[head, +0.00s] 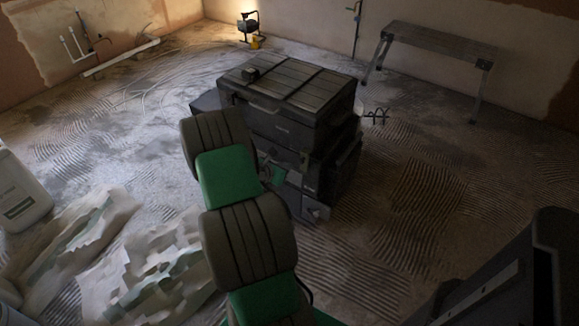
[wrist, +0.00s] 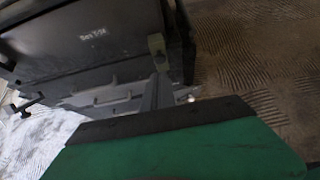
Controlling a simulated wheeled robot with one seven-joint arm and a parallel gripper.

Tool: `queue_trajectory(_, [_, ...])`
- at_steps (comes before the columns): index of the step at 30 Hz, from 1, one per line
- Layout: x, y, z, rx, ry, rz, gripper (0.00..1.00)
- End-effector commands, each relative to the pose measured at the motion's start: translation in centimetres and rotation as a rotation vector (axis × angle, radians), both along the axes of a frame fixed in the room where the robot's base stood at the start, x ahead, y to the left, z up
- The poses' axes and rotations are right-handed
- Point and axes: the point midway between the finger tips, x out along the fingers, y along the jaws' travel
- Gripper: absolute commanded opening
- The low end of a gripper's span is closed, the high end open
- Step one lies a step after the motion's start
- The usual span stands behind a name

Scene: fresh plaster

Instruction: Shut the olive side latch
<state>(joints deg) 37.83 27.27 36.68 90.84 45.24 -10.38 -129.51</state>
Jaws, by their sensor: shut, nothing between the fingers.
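The olive side latch (wrist: 156,44) shows in the wrist view as a small olive piece at the right end of the dark toolbox front. In the head view the olive latch (head: 304,161) is a small patch near the lower right corner of the toolbox stack (head: 283,128). I cannot tell whether the latch is shut. My gripper (wrist: 158,76) is shut and empty, with its fingers just below the latch in the wrist view; I cannot tell whether they touch it. In the head view my arm hides part of the stack's front left.
A grey trestle bench (head: 440,43) stands at the back right, and a work lamp (head: 249,25) glows by the back wall. The combed floor right of the stack is clear.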

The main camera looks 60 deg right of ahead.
Motion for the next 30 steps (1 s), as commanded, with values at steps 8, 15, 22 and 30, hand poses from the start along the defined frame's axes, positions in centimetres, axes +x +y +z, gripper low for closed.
queue_trajectory(8, [0.0,1.3,5.1,0.001,0.002,0.001,0.00])
queue_trajectory(15, [0.0,1.5,5.6,0.003,0.004,0.001,0.00])
queue_trajectory(22, [0.0,1.5,5.6,0.003,0.003,0.000,0.00])
queue_trajectory(30, [5.7,8.0,13.2,0.140,-0.378,-0.137,0.00])
